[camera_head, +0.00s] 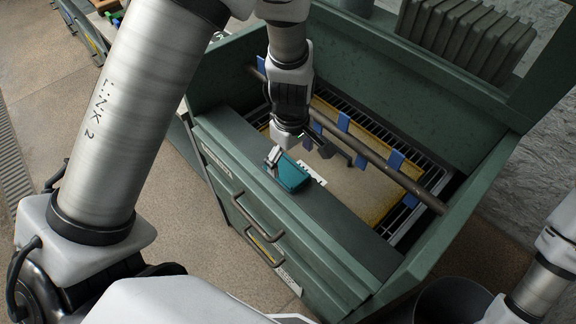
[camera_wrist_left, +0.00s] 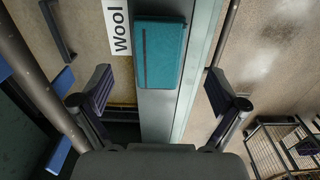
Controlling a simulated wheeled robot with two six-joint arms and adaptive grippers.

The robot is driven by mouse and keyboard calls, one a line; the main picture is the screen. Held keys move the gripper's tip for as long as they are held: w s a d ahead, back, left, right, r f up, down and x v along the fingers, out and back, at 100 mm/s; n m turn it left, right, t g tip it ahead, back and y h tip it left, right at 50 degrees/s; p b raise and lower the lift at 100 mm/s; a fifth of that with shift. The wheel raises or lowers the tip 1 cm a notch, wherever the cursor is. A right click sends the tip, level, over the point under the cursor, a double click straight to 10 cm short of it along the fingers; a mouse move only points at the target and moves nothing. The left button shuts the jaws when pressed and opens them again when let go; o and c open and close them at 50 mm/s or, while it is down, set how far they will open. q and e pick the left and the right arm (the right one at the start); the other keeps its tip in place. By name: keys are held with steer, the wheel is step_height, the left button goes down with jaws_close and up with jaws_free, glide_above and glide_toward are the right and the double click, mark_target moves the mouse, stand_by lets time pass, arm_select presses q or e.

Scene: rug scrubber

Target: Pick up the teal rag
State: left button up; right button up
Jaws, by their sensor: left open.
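The teal rag (camera_head: 291,174) is a folded rectangle lying flat on the green front ledge (camera_head: 335,216) of the cabinet-like basin. It also shows in the left wrist view (camera_wrist_left: 159,55), with a dark stripe along one side. My left gripper (camera_head: 301,153) is open and empty, above and close to the rag. In the left wrist view its two fingers (camera_wrist_left: 158,90) are spread on either side of the ledge, with the rag between and ahead of them. Part of my right arm shows at the lower right of the head view; its gripper is out of view.
A white "Wool" label (camera_wrist_left: 118,27) lies beside the rag. Behind the ledge, a dark bar (camera_head: 378,167) with blue clips crosses above a tan rug (camera_head: 349,187) on a rack. Drawers with handles (camera_head: 256,216) front the cabinet. A wire basket (camera_wrist_left: 285,145) stands at the lower right.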

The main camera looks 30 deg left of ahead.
mark_target(290, 172)
arm_select(q)
steer(key=f, duration=0.5)
steer(key=shift+w+a+f, duration=0.1)
steer(key=shift+w+f, duration=0.05)
steer(key=shift+w, duration=0.2)
steer(key=shift+s+r, duration=0.2)
steer(key=shift+s, duration=0.05)
steer(key=shift+c, duration=0.7)
steer(key=shift+s, duration=0.1)
steer(key=c, duration=1.1)
arm_select(e)
steer(key=shift+w+f, duration=0.2)
steer(key=shift+w, duration=0.15)
